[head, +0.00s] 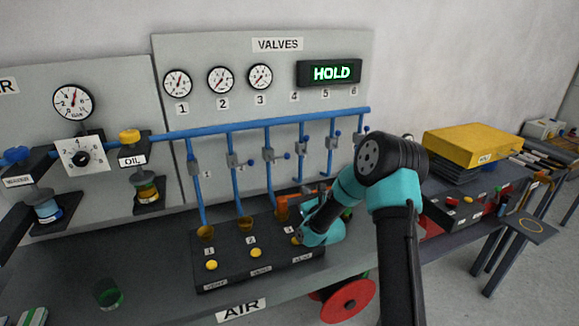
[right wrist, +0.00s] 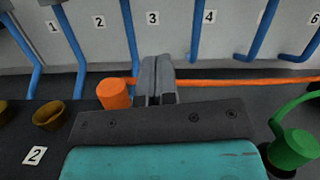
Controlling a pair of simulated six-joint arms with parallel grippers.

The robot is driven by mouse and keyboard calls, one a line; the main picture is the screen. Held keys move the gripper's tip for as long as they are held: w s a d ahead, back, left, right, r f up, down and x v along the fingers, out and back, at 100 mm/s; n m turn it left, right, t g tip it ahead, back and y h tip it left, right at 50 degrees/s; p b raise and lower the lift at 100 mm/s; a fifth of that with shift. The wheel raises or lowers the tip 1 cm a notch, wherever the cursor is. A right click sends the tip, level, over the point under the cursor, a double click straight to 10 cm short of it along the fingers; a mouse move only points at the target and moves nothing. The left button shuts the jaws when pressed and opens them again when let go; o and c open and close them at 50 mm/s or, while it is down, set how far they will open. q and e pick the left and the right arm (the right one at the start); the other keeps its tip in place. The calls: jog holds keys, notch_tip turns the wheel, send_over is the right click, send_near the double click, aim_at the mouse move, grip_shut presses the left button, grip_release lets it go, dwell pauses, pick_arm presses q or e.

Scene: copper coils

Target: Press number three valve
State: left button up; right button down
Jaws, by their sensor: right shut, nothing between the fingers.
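The dark block (head: 228,272) with numbered yellow buttons stands on the bench below the valve pipes. Button one (head: 211,265) and button two (head: 253,252) show clearly. Button three (head: 296,240) is partly hidden behind my right wrist. My right gripper (head: 310,203) is over the right end of the block, its tips hard to make out in the head view. In the right wrist view the fingers (right wrist: 157,78) are shut and empty, beside an orange fitting (right wrist: 114,94). The number 3 label (right wrist: 152,18) on the panel is beyond them. My left gripper is not in view.
The green HOLD display (head: 331,73) is lit above the pipes. Blue pipes (head: 265,120) with valves hang behind the block. A green fitting (right wrist: 293,148) and an orange line (right wrist: 235,82) lie right of the fingers. A red wheel (head: 348,301) is below the bench edge.

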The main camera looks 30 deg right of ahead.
jog(key=r+x, duration=0.2)
jog(key=x, duration=1)
jog(key=shift+a+r, duration=0.2)
jog(key=shift+r, duration=0.25)
jog(key=shift+w+a+r+n, duration=0.1)
jog(key=shift+n, duration=0.3)
jog(key=shift+n, duration=0.4)
